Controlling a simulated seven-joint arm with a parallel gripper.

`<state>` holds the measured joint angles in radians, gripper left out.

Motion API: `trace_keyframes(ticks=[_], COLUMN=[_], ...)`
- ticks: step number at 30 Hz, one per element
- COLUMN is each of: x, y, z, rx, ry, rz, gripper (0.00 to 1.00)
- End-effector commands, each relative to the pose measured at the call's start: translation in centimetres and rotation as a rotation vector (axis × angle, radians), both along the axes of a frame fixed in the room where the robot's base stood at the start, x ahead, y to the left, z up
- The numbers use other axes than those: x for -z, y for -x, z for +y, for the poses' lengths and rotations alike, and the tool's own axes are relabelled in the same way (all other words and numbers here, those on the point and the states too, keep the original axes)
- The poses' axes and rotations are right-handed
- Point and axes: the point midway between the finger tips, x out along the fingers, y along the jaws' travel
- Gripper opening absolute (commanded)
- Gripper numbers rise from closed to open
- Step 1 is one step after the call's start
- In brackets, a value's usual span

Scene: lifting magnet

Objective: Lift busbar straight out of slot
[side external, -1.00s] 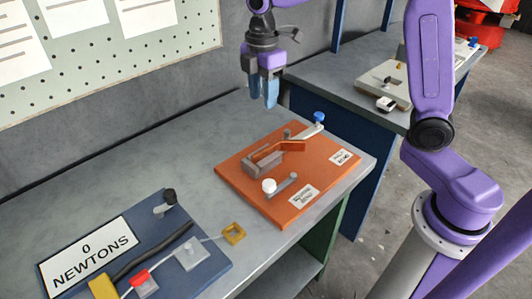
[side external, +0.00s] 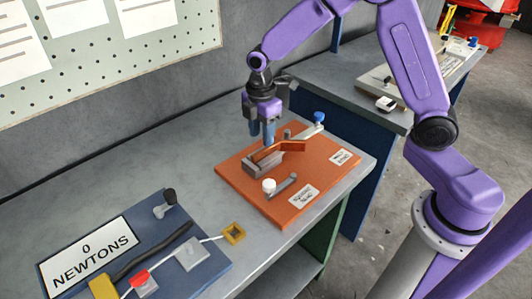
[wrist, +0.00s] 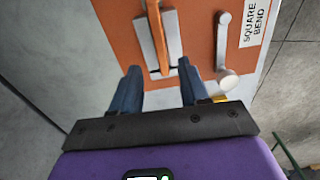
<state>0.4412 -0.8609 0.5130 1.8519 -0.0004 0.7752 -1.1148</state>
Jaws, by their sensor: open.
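The orange busbar (side external: 291,146) sits in the slot of a grey block (side external: 264,166) on the orange board. In the wrist view the busbar (wrist: 154,30) runs upward out of frame between the two grey walls of the block (wrist: 173,38). My gripper (side external: 268,142) points down over the near end of the busbar and block. In the wrist view its two blue fingers (wrist: 157,70) are spread apart, one on each side of the busbar's line, with nothing between them. I cannot tell the exact gap between the fingertips and the bar.
The orange board (side external: 242,180) also carries a white-knobbed grey lever (side external: 284,184), a blue-knobbed lever (side external: 312,127) and paper labels (side external: 303,197).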

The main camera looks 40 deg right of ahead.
Motion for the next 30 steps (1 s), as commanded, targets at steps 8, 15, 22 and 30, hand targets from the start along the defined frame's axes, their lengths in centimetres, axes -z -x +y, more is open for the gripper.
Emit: trace_keyframes(ticks=[8,15,22,30], x=[3.3,5.2,5.2,5.2], y=[0.3,0.2,0.2,0.2], z=[-0.4,-0.3,-0.3,-0.3], rx=[0.001,0.001,0.001,0.0], ry=[0.003,0.001,0.0,0.0], rz=[0.005,0.002,0.0,-0.001], gripper=[0.45,0.45,0.41,0.0])
